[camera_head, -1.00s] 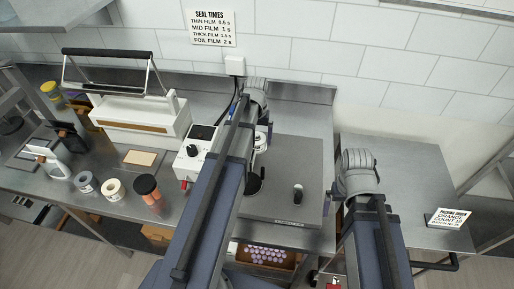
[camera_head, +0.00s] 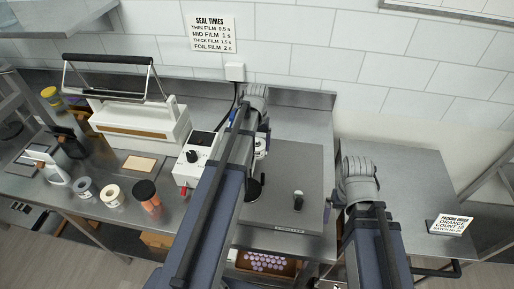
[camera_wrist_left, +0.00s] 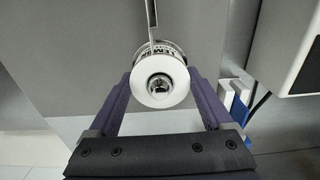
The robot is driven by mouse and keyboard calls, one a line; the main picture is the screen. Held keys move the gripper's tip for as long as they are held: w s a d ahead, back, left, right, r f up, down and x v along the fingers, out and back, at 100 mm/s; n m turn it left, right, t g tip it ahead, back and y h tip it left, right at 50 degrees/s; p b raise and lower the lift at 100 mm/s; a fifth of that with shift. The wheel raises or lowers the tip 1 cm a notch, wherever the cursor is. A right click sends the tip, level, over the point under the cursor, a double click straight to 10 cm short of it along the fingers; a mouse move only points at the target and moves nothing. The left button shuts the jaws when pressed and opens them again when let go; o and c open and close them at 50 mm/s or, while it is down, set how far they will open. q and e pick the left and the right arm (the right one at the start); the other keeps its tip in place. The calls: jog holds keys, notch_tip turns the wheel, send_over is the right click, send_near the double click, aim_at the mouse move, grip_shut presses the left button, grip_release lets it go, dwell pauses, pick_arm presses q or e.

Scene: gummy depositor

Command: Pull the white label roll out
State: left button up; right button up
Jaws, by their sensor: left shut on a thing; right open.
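The white label roll (camera_wrist_left: 158,78) is a white ring with a metal hub in its centre and dark print on its rim. In the left wrist view it sits between the two purple fingers of my left gripper (camera_wrist_left: 160,98), which is shut on it. A thin metal rod (camera_wrist_left: 152,20) shows just above the roll; I cannot tell if they touch. In the head view a small white part of the roll (camera_head: 261,146) shows beside my left arm, which hides most of that gripper. My right gripper (camera_head: 333,203) is open and mostly hidden by its wrist.
A white control box (camera_head: 196,160) stands left of my left arm. A grey plate (camera_head: 300,165) lies on the steel bench to the right. The bag sealer (camera_head: 140,122), two rolls and an orange jar (camera_head: 146,195) stand at the left. An order sign (camera_head: 450,224) is at the right.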

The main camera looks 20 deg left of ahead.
pick_arm(q)
grip_shut()
jog(key=shift+r, duration=0.15)
pick_arm(e)
jog(key=shift+r, duration=0.2)
pick_arm(q)
jog(key=shift+r+p, duration=3.45)
jog(key=shift+p, duration=0.15)
pick_arm(e)
notch_tip(320, 180, up, 7)
pick_arm(q)
notch_tip(320, 180, up, 5)
jog(key=p, duration=0.5)
pick_arm(e)
notch_tip(320, 180, up, 5)
jog(key=shift+f, duration=0.1)
